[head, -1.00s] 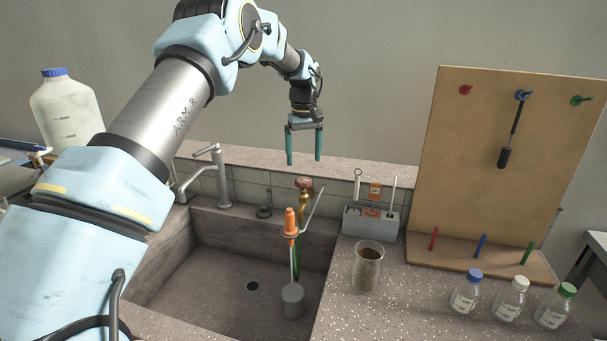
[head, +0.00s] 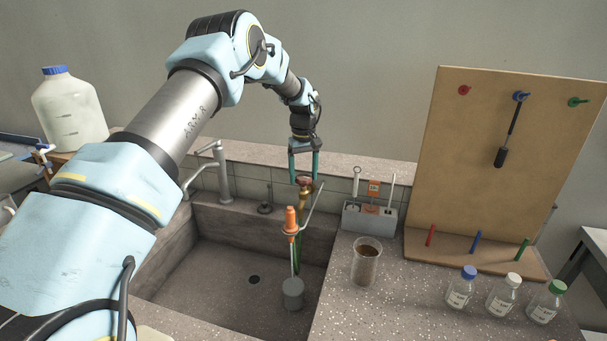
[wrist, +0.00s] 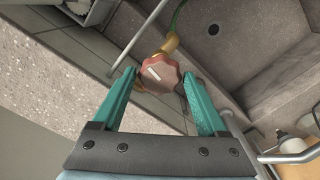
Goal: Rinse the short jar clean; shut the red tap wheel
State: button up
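The red tap wheel (head: 304,183) tops a brass tap at the back edge of the sink. My gripper (head: 304,178) points down at it from above. In the wrist view the wheel (wrist: 161,74) shows between the two green fingertips, with the fingers spread and a gap visible on the left; contact cannot be told. A clear glass jar (head: 366,265) with brown matter inside stands upright on the counter right of the sink. A grey cylinder (head: 292,293) is in the sink below an orange-topped fitting (head: 291,220); which vessel is the short jar is not clear.
The sink (head: 215,265) has a drain and a grey faucet (head: 222,170) at its back left. A grey caddy (head: 370,218) stands right of the tap. A pegboard (head: 480,130) and several capped bottles (head: 503,295) occupy the right counter. A large jug (head: 68,115) stands left.

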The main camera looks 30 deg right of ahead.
jog(key=c, duration=1)
jog(key=shift+m+b, duration=0.3)
jog(key=shift+b, duration=0.05)
jog(key=m+b, duration=0.2)
jog(key=m, duration=0.1)
jog(key=shift+f, duration=0.1)
jog(key=m+b, duration=0.1)
jog(key=m, duration=0.3)
jog(key=shift+b, duration=0.4)
jog(key=m, duration=0.4)
jog(key=shift+m+b, duration=0.4)
jog(key=shift+m, duration=1.8)
jog(key=shift+r, duration=0.2)
